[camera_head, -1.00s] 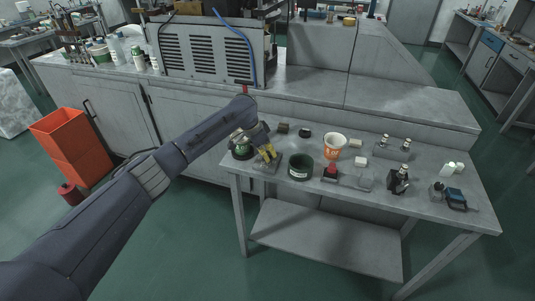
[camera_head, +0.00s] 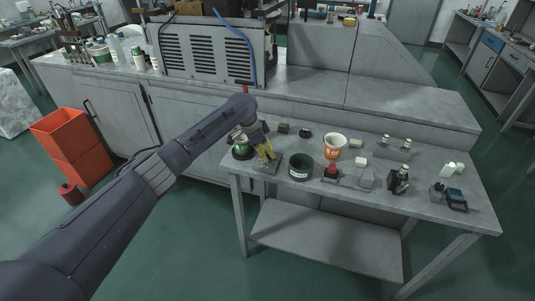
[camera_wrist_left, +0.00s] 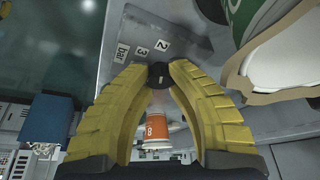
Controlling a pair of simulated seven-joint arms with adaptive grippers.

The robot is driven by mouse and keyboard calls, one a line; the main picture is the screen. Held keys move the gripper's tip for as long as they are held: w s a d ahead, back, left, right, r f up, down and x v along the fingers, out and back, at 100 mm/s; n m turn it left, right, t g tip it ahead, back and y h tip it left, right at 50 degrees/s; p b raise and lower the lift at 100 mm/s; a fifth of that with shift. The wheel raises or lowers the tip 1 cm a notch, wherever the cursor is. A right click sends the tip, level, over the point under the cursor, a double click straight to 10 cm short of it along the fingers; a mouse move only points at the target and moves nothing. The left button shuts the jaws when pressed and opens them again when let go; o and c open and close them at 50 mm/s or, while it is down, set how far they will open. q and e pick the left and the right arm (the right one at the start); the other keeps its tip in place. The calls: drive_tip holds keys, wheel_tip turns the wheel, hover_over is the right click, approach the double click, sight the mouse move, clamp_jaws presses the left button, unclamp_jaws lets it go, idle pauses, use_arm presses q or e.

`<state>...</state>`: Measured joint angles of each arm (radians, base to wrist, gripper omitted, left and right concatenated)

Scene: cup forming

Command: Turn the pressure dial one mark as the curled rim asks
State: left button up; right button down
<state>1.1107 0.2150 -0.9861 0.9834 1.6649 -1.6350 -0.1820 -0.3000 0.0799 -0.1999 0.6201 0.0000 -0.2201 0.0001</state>
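The pressure dial (camera_wrist_left: 160,75) is a small black knob with a pale mark, set on a grey plate (camera_wrist_left: 178,35) with labels reading 2, 3 and bar. In the head view the plate (camera_head: 262,168) lies at the table's left end. My left gripper (camera_head: 266,160) points down over it. In the left wrist view its yellow fingers (camera_wrist_left: 160,76) close against both sides of the knob. A white and green cup with a tan curled rim (camera_wrist_left: 262,97) is at the upper right there, beside the dial. My right gripper is in neither view.
A dark green tub (camera_head: 300,168) and an orange and white cup (camera_head: 335,147) stand right of the dial. Several small blocks and devices, including a blue one (camera_head: 456,197), fill the table (camera_head: 420,205) further right. A grey counter (camera_head: 385,100) rises behind.

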use_arm(q)
drive_tip(key=o, duration=0.7)
drive_tip(key=shift+d, duration=0.1)
drive_tip(key=shift+c, duration=0.2)
drive_tip(key=v, duration=1.2)
